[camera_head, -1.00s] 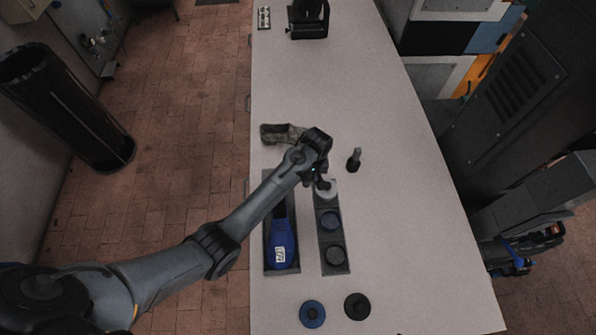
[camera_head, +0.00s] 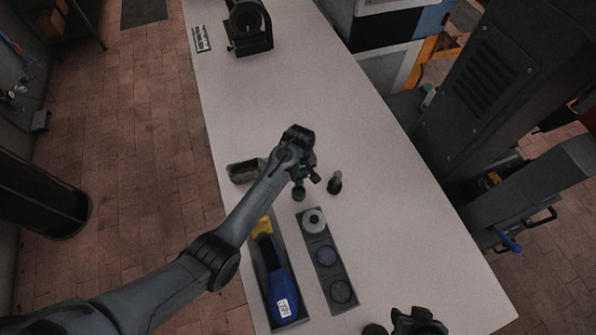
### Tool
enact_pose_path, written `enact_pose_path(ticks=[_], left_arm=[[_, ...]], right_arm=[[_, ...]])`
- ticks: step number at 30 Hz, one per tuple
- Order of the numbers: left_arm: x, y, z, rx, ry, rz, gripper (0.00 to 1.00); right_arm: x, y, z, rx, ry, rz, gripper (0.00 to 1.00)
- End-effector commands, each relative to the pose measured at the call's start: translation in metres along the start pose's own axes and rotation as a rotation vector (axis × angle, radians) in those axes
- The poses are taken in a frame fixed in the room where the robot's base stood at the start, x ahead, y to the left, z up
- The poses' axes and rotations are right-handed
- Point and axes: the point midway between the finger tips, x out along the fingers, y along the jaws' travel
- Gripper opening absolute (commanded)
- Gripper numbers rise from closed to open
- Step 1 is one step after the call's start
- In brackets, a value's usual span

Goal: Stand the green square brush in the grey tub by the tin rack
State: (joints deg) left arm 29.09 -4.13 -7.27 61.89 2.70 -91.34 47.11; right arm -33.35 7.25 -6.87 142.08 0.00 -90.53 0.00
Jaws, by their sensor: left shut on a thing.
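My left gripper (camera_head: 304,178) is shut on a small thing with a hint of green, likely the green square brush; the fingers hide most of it. It is just beyond the far end of the tin rack (camera_head: 333,272). A small dark grey round thing (camera_head: 299,194), likely the grey tub, shows just below the fingers; I cannot tell whether the held thing is inside or above it. My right gripper (camera_head: 416,322) is partly in view at the bottom edge.
A small dark upright thing (camera_head: 335,183) stands right of my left gripper. A dark brush-like block (camera_head: 245,170) lies to its left. The table's right side is clear.

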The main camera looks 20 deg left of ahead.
Motion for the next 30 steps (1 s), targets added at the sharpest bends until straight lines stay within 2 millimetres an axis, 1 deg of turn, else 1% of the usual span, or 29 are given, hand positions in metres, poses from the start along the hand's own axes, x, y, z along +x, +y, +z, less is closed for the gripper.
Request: enact_pose_path(ticks=[8, 9, 20, 30], left_arm=[[0.022, 0.000, 0.000, 0.001, 0.000, 0.000, 0.03], [0.028, 0.000, 0.000, 0.001, 0.000, 0.000, 0.03], [0.055, -0.001, 0.000, 0.000, 0.000, 0.000, 0.03], [0.078, 0.000, 0.000, 0.000, 0.000, 0.000, 0.03]], right_arm=[[0.005, 0.000, 0.002, 0.002, 0.000, -0.001, 0.43], [0.011, -0.001, 0.003, 0.003, 0.001, -0.001, 0.43], [0.039, -0.004, 0.012, 0.010, 0.002, -0.007, 0.43], [0.050, -0.004, 0.015, 0.009, 0.003, -0.007, 0.43]])
